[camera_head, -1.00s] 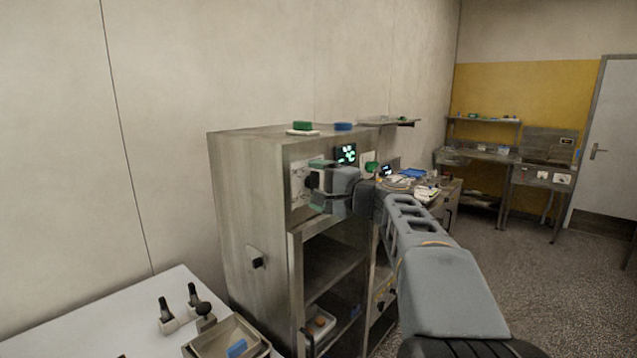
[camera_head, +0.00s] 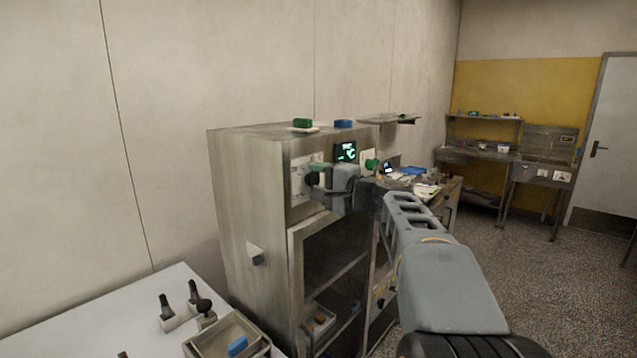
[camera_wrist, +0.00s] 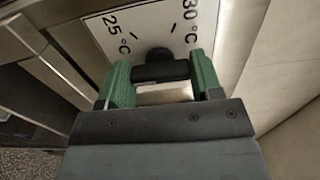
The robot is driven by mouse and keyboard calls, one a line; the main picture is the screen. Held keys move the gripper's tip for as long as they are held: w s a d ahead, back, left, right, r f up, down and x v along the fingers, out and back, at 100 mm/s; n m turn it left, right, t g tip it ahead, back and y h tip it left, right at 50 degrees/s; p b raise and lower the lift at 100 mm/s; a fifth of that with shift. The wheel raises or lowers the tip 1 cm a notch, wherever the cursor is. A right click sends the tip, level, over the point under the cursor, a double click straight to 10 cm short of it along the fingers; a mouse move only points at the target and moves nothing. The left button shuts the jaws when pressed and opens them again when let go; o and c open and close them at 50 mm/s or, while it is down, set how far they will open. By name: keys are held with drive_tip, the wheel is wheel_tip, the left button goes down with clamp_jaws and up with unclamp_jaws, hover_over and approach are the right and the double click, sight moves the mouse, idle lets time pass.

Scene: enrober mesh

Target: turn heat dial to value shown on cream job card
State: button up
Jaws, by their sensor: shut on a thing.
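The heat dial has a white plate (camera_head: 299,186) on the front of the steel cabinet, with a dark knob (camera_wrist: 158,57). In the wrist view the white scale plate (camera_wrist: 113,17) shows the marks 25 °C and 30 °C. My gripper (camera_wrist: 161,76) has green fingers on either side of the dark knob and is shut on it. In the head view my gripper (camera_head: 318,179) is at the plate and hides part of it. The knob's pointer cannot be made out. I cannot identify the cream job card in either view.
A dark screen with green symbols (camera_head: 345,152) and a green knob (camera_head: 372,164) are right of the dial. Green (camera_head: 302,123) and blue (camera_head: 343,124) blocks lie on the cabinet top. A white table (camera_head: 110,325) with a tray (camera_head: 197,343) stands at lower left.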

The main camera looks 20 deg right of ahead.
drive_tip(key=m, duration=0.5)
drive_tip(key=shift+m, duration=0.4)
drive_tip(key=m+p, duration=0.1)
drive_tip(key=m, duration=0.2)
drive_tip(key=shift+m+p, duration=0.55)
drive_tip(key=shift+m, duration=0.75)
drive_tip(key=shift+f+m, duration=0.1)
drive_tip(key=shift+m, duration=0.2)
drive_tip(key=o, duration=0.9)
